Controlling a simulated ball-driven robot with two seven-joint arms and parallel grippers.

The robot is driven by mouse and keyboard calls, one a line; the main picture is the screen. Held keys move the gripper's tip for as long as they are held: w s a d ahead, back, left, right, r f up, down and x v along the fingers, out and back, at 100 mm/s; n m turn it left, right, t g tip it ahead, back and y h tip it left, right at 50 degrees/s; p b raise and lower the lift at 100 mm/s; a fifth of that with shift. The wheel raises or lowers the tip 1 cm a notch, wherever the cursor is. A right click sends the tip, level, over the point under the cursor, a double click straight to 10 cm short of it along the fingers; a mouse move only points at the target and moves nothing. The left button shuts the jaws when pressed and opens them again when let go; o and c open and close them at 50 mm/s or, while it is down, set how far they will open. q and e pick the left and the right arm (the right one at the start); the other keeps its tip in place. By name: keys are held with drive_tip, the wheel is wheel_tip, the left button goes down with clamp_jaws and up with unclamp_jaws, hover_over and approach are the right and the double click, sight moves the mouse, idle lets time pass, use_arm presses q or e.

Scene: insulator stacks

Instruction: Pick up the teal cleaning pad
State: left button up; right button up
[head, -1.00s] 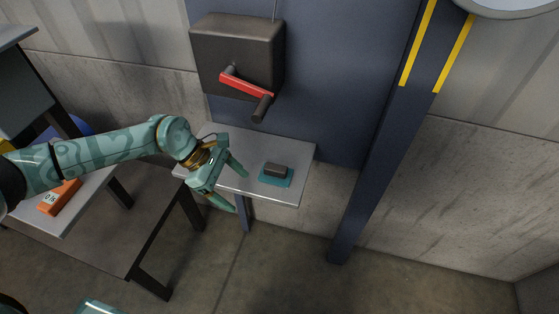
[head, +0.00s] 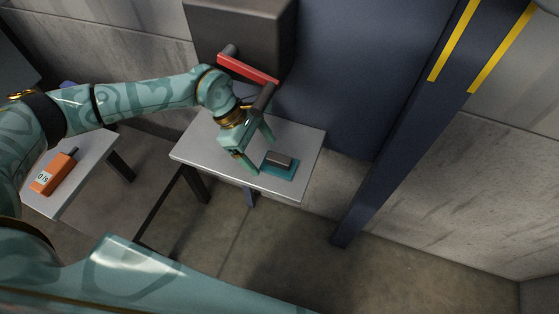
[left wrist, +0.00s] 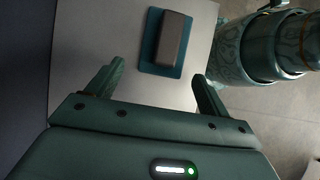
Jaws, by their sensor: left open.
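The teal cleaning pad (head: 288,174) lies flat on a small grey shelf table, with a dark grey block-shaped grip on top. My left gripper (head: 262,151) is open and empty, just left of the pad and close to it, its fingers pointing towards it. In the left wrist view the pad (left wrist: 149,42) lies beyond the open fingertips (left wrist: 160,70), roughly centred between them, and nothing is between the fingers. My right gripper is not in view.
The shelf table (head: 195,150) is otherwise clear. A dark box (head: 240,35) with a red lever (head: 247,68) hangs on the wall above it, close to my left wrist. An orange device (head: 52,175) lies on another table at left. A dark blue post (head: 400,125) stands at right.

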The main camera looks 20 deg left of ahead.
sight(278, 158)
use_arm(q)
drive_tip(key=d, duration=0.4)
drive_tip(key=shift+s+d, duration=0.1)
drive_tip(key=shift+d, duration=0.25)
drive_tip(key=shift+d+f+b, duration=0.2)
drive_tip(key=shift+f+b, duration=0.15)
drive_tip(key=shift+f, duration=0.25)
drive_tip(key=shift+r, duration=0.1)
drive_tip(key=c, duration=1.1)
